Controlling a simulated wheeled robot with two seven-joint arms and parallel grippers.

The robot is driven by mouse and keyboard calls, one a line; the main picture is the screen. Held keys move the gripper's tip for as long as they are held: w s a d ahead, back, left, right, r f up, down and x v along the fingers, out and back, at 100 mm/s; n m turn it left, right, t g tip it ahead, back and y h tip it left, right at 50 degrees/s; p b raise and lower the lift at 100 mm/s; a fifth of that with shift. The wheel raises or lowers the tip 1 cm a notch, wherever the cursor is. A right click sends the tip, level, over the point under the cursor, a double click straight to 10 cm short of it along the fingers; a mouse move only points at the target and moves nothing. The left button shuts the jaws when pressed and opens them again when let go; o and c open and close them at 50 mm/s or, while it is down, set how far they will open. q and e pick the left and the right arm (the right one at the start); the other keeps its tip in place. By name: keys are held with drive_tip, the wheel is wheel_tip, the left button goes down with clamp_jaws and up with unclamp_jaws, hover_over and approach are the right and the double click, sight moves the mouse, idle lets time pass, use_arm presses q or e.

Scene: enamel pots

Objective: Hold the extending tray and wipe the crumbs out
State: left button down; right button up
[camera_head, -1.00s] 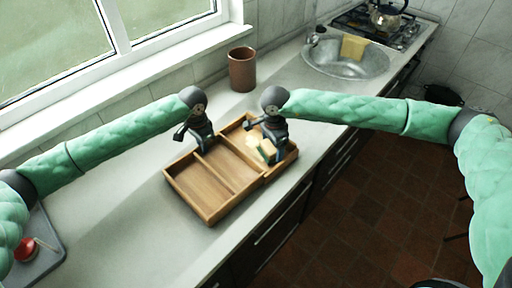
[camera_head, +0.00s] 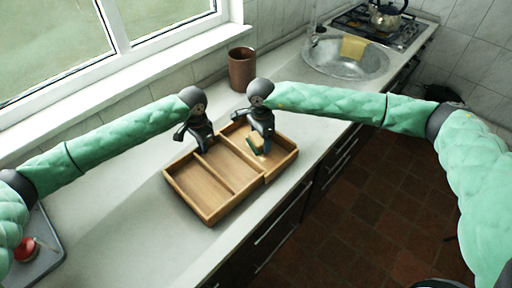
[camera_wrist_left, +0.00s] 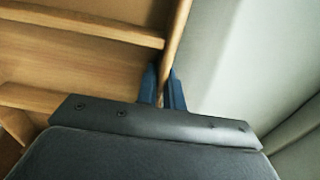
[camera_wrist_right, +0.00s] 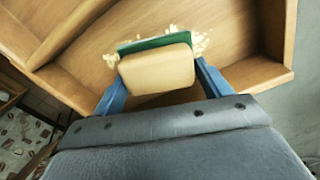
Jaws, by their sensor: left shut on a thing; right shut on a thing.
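The wooden extending tray (camera_head: 211,214) lies on the counter, with several compartments and a side section at the right. My left gripper (camera_head: 206,150) is shut on the tray's back wall; the left wrist view shows its blue fingers (camera_wrist_left: 163,88) on either side of that wall (camera_wrist_left: 178,35). My right gripper (camera_head: 258,150) is shut on a sponge (camera_head: 256,143) inside the right section. In the right wrist view the sponge (camera_wrist_right: 157,70) is cream with a green layer, between the blue fingers. Pale crumbs (camera_wrist_right: 200,42) lie on the floor beside and behind it.
A brown cup (camera_head: 242,70) stands behind the tray near the window sill. A sink (camera_head: 345,60) with a yellow cloth (camera_head: 354,47) and a stove with a kettle (camera_head: 387,16) are further back. A grey board (camera_head: 40,250) with a red object (camera_head: 26,247) lies at the left.

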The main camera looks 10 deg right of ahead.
sight(247, 139)
drive_tip(key=shift+w+a+f, duration=0.1)
drive_tip(key=shift+w+a, duration=0.75)
drive_tip(key=shift+w, duration=0.25)
drive_tip(key=shift+w+a+f, duration=0.1)
drive_tip(key=shift+w+a, duration=0.7)
drive_tip(key=shift+w, duration=0.3)
drive_tip(key=shift+s+d+f, duration=0.1)
drive_tip(key=shift+s+d, duration=0.9)
drive_tip(key=shift+s, duration=0.3)
drive_tip(key=shift+s+d, duration=1)
drive_tip(key=shift+s, duration=0.3)
drive_tip(key=shift+s+d, duration=0.7)
drive_tip(key=shift+s, duration=0.25)
drive_tip(key=shift+s+d, duration=0.7)
drive_tip(key=shift+s, duration=0.25)
drive_tip(key=shift+s+a, duration=0.45)
drive_tip(key=shift+a, duration=0.3)
drive_tip(key=shift+w+a, duration=0.35)
drive_tip(key=shift+w, duration=0.1)
drive_tip(key=shift+w+a+r, duration=0.1)
drive_tip(key=shift+w+a, duration=0.85)
drive_tip(key=shift+w, duration=0.3)
drive_tip(key=shift+w+a+r, duration=0.1)
drive_tip(key=shift+w+a, duration=0.85)
drive_tip(key=shift+w, duration=0.3)
drive_tip(key=shift+w+a, duration=0.95)
drive_tip(key=shift+w, duration=0.3)
drive_tip(key=shift+w+a, duration=0.15)
drive_tip(key=shift+w, duration=0.1)
drive_tip(key=shift+f, duration=0.15)
